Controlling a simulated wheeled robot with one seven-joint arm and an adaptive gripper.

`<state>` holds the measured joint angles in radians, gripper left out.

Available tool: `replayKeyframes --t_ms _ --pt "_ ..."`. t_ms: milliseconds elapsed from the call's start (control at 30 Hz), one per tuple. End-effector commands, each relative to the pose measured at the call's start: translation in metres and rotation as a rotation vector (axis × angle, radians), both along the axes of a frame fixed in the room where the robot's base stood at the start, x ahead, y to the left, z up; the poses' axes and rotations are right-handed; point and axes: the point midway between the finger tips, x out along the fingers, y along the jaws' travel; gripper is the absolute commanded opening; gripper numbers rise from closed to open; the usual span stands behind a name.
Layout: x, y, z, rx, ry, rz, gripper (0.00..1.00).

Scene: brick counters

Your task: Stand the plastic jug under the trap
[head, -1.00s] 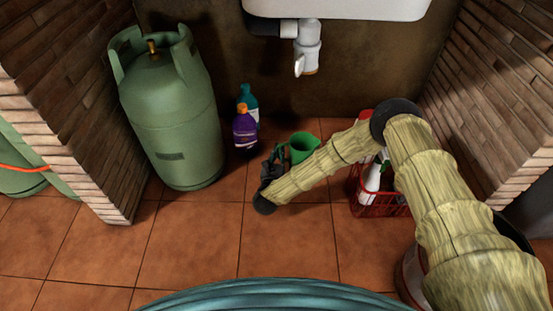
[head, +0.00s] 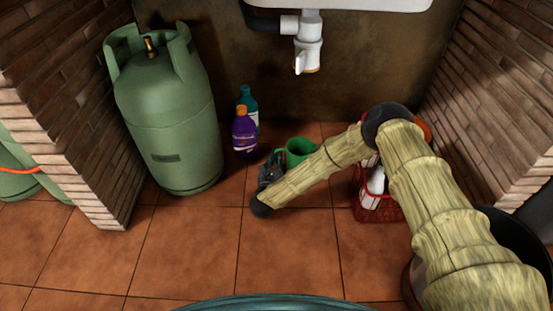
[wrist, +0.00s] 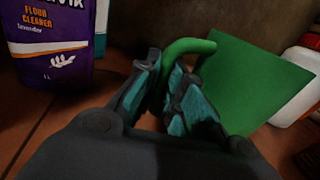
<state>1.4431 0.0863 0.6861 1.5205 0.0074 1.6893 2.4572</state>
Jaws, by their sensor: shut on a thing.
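The green plastic jug (head: 300,148) is below the sink, at or just above the tiled floor; I cannot tell if it touches. In the wrist view the jug (wrist: 252,82) fills the right side, with its curved handle toward my gripper. My gripper (head: 272,167) is left of the jug, and the wrist view shows its teal-padded fingers (wrist: 170,95) shut on the handle. The white trap (head: 308,45) hangs under the sink, above and behind the jug, with a short downward outlet. My arm hides part of the jug's lower side.
A purple floor cleaner bottle (head: 243,133) and a teal bottle (head: 250,101) stand left of the jug. A large green gas cylinder (head: 168,125) stands farther left. A red crate (head: 376,212) with bottles stands right, partly behind my arm. Brick walls flank both sides.

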Motion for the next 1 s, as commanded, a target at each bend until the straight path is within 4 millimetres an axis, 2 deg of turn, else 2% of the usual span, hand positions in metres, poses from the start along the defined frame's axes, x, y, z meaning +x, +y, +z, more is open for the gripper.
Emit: replayKeyframes --t_ms 167,200,300,700,867,1000 --pt "0.0 0.0 -0.003 0.0 0.0 0.0 0.0" --pt "0.0 0.0 -0.003 0.0 0.0 0.0 0.15" --pt "0.0 0.0 -0.003 0.0 0.0 0.0 0.31" --pt "-0.001 0.0 0.001 0.0 0.001 0.0 0.31" --pt "-0.017 0.003 0.003 0.0 0.003 0.001 0.31" --pt "-0.037 0.007 0.004 -0.001 0.003 0.001 0.31"
